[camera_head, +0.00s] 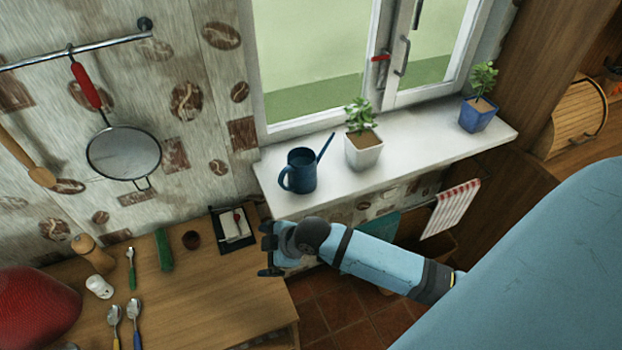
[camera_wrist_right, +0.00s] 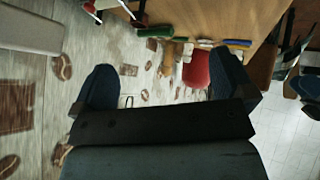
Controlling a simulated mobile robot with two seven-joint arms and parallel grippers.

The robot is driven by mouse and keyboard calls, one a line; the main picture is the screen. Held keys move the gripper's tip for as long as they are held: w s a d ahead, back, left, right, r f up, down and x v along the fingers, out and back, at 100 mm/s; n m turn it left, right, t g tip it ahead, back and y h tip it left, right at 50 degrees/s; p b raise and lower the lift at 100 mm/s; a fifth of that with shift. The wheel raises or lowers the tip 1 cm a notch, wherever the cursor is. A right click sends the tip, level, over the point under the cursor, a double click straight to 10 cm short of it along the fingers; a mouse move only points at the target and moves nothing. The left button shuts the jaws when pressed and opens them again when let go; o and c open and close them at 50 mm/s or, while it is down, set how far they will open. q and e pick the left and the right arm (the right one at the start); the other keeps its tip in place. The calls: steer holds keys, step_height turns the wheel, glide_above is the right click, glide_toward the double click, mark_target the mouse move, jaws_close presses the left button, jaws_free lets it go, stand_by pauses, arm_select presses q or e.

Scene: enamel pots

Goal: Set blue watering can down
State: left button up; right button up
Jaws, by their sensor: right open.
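The blue watering can (camera_head: 301,171) stands upright on the left part of the white window sill (camera_head: 415,158) in the head view. Its spout points up and right and its handle faces left. My right gripper (camera_head: 267,249) is below and in front of the sill, near the right edge of the wooden table, apart from the can. In the right wrist view the two dark fingers of the right gripper (camera_wrist_right: 160,90) are spread wide with nothing between them. The can does not show in the wrist view. My left gripper is in neither view.
A white-potted plant (camera_head: 363,148) stands right of the can, and a blue-potted plant (camera_head: 477,113) at the sill's right end. The wooden table (camera_head: 210,300) holds spoons, a pepper mill (camera_head: 93,254) and a red object (camera_head: 35,305). A sieve (camera_head: 124,153) hangs from the wall rail.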

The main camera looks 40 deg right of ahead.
steer(key=s+d+f+m+t+h, duration=0.1)
steer(key=s+f+m+t, duration=0.1)
steer(key=s+m, duration=0.2)
steer(key=s+f+m+t+h, duration=0.1)
steer(key=s+m, duration=0.4)
steer(key=s, duration=0.5)
step_height(320, 180, down, 2)
steer(key=shift+s+d+f+t, duration=0.15)
steer(key=shift+s+d+t, duration=0.2)
steer(key=shift+t, duration=0.15)
